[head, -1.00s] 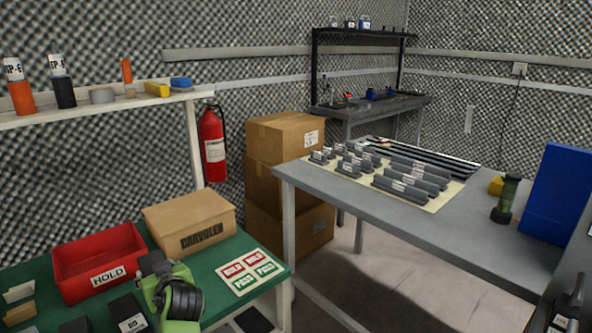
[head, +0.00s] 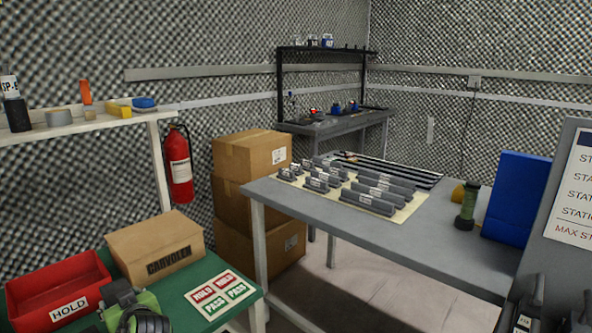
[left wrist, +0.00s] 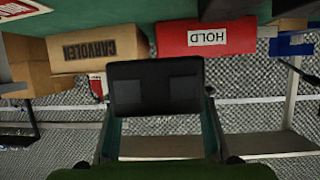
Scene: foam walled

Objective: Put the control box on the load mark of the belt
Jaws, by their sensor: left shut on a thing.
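My left gripper (left wrist: 156,100) is shut on the dark control box (left wrist: 155,72); its fingers are at the box's two sides in the left wrist view.
A red HOLD bin (head: 62,285), a cardboard box (head: 155,248) and a HOLD/PASS card (head: 224,294) are on the green table. A grey table (head: 440,225) with several dark parts stands right. Stacked cartons (head: 255,205) stand between. A sign panel (head: 575,195) is far right.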

